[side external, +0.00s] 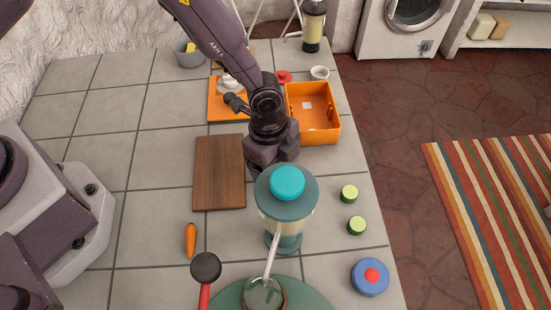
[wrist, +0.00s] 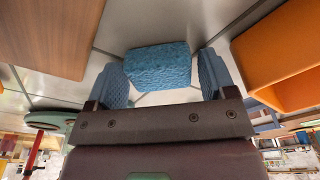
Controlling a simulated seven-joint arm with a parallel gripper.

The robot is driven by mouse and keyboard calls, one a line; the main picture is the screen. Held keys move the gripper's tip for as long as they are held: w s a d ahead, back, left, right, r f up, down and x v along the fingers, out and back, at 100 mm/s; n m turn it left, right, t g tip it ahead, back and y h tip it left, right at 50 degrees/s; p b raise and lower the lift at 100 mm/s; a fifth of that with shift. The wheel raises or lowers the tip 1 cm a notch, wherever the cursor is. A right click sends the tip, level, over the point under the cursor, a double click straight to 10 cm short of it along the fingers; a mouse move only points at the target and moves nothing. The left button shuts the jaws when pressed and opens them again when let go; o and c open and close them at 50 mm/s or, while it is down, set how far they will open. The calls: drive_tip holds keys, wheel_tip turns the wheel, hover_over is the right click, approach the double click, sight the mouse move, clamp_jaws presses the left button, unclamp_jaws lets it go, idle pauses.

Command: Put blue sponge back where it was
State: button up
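The blue sponge (wrist: 158,66) shows in the wrist view, on the tiled counter between and just ahead of my two fingertips. My gripper (wrist: 164,80) is open, with one blue finger on each side of the sponge; a small gap shows on the right side, and contact on the left is hard to tell. In the side external view my gripper's wrist is between the brown board and the orange bin, while its fingers and the sponge are hidden behind the teal-lidded jar.
The wooden board (side external: 219,172) lies left of my gripper and the orange bin (side external: 330,135) stands right of it. The teal-lidded jar (side external: 287,205) stands close in front. A carrot (side external: 190,240), cucumber pieces (side external: 356,225) and a blue round item (side external: 370,277) lie nearer the front.

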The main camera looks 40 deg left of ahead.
drive_tip(key=shift+o, duration=0.5)
drive_tip(key=shift+r, duration=0.1)
drive_tip(key=shift+r, duration=0.3)
wheel_tip(320, 180, up, 12)
drive_tip(key=a, duration=0.1)
drive_tip(key=shift+a+f, duration=0.25)
drive_tip(key=a+r+n+t, duration=0.2)
drive_tip(key=a+r+n, duration=0.2)
drive_tip(key=a+r, duration=0.45)
drive_tip(key=s+a+r+n+t+y, duration=0.1)
drive_tip(key=s+a+r+n+t, duration=0.2)
drive_tip(key=s+a+r+n, duration=1.1)
drive_tip(key=shift+s+t, duration=0.3)
drive_tip(key=shift+s, duration=0.95)
